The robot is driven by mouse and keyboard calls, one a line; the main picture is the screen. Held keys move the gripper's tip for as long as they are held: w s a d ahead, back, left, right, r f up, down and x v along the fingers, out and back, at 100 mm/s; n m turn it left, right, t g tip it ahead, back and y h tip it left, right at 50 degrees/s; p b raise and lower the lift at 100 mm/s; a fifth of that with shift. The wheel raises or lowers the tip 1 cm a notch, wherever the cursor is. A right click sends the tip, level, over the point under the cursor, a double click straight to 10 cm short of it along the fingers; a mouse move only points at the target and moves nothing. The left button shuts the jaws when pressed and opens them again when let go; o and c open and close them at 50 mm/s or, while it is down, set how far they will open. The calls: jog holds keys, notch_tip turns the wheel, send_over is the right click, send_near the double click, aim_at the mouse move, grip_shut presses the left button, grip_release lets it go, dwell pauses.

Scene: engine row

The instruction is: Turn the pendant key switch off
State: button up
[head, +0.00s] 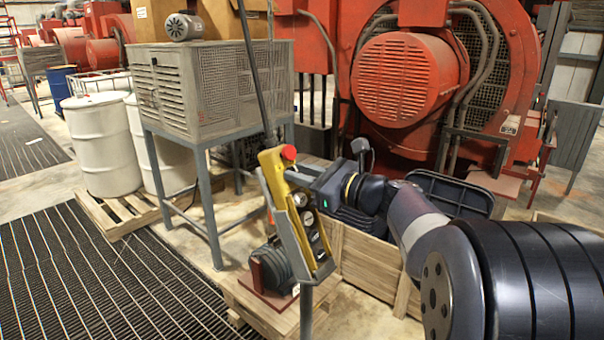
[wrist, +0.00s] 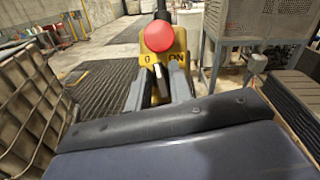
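The yellow pendant (head: 276,172) hangs upright in the head view, with a red mushroom button (head: 288,152) at its top. In the wrist view the red button (wrist: 153,36) sits above the yellow face, where "0" shows at left and "ON" at right. A small pale key (wrist: 159,72) shows between these marks, partly hidden by my fingers. My gripper (wrist: 160,80) is right at the switch, its two grey fingers apart on either side of the key. I cannot tell whether they touch it. In the head view my gripper (head: 292,178) reaches the pendant's upper part from the right.
A grey louvred cabinet on legs (head: 213,88) stands behind the pendant, with white drums (head: 102,143) to its left. A wooden crate (head: 366,258) is below my arm. A motor (head: 272,266) sits low behind the pendant. Floor grating (head: 90,270) lies clear at left.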

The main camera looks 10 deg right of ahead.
grip_shut()
jog(key=shift+f+n+g+y+b, duration=0.15)
jog(key=shift+n+g+y+b, duration=0.3)
jog(key=shift+n+b, duration=0.55)
jog(key=shift+n+g+y, duration=0.25)
jog(key=shift+n+g, duration=0.4)
jog(key=shift+n, duration=0.75)
jog(key=shift+o, duration=1.3)
grip_release()
jog(key=b+v, duration=0.1)
jog(key=v, duration=0.9)
jog(key=shift+s+d, duration=0.25)
jog(key=shift+s, duration=0.05)
